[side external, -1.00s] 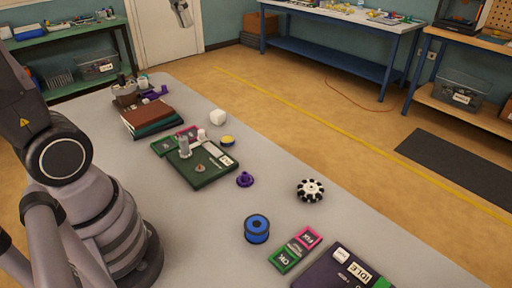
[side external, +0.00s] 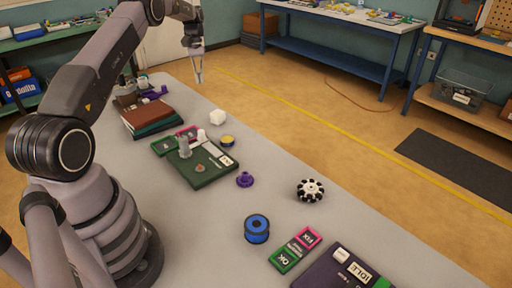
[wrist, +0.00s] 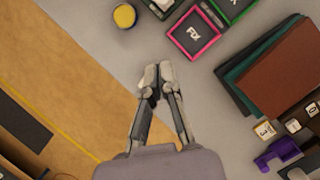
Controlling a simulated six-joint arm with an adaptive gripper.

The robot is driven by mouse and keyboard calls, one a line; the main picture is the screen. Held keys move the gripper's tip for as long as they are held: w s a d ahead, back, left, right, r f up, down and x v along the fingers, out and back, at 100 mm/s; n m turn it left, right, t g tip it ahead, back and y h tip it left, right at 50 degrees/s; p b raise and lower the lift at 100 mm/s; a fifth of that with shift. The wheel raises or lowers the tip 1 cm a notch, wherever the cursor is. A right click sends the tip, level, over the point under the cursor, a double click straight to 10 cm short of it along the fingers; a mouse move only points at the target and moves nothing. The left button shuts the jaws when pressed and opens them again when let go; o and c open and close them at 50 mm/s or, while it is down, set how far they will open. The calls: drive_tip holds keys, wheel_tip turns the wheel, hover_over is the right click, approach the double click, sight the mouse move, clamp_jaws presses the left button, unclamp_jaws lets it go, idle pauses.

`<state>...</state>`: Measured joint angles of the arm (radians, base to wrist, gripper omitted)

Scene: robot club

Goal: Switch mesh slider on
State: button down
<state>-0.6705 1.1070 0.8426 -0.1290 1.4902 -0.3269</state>
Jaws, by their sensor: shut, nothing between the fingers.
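A dark purple box (side external: 318,272) marked IDLE is cut off at the bottom edge, with white and green parts on top. I cannot tell which part is the mesh slider; the small labels are unreadable. My gripper (side external: 199,81) is raised near the table's far end, away from both boxes. In the wrist view my gripper (wrist: 159,74) is shut and empty above the table edge.
Books (side external: 153,118), a white block (side external: 218,117), a yellow-topped disc (side external: 227,140), a purple part (side external: 245,179), a black-and-white wheel (side external: 311,190) and a blue spool (side external: 257,229) stand on the table. Pink (wrist: 193,33) and green cards lie by the green box.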

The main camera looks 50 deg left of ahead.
drive_tip(key=shift+n+h, duration=0.3)
drive_tip(key=shift+n, duration=0.1)
drive_tip(key=f, duration=0.1)
drive_tip(key=s+a+f, duration=0.1)
drive_tip(key=f, duration=0.1)
drive_tip(key=a+f, duration=0.1)
drive_tip(key=shift+s+a+f, duration=0.1)
drive_tip(key=shift+s+f, duration=0.05)
drive_tip(key=shift+f, duration=0.2)
drive_tip(key=shift+f, duration=0.1)
approach(194, 143)
drive_tip(key=w+a+f, duration=0.2)
drive_tip(key=w, duration=0.1)
drive_tip(key=w+f, duration=0.1)
drive_tip(key=shift+w+a+f, duration=0.3)
drive_tip(key=shift+w+a, duration=0.05)
drive_tip(key=shift+a, duration=0.05)
drive_tip(key=shift+s+d+f, duration=0.15)
drive_tip(key=shift+s+d, duration=0.15)
drive_tip(key=shift+d, duration=0.3)
drive_tip(key=shift+s+d+f, duration=0.2)
drive_tip(key=shift+s+d, duration=0.1)
drive_tip(key=shift+d, duration=0.3)
drive_tip(key=shift+s+d, duration=0.4)
drive_tip(key=shift+d, duration=0.3)
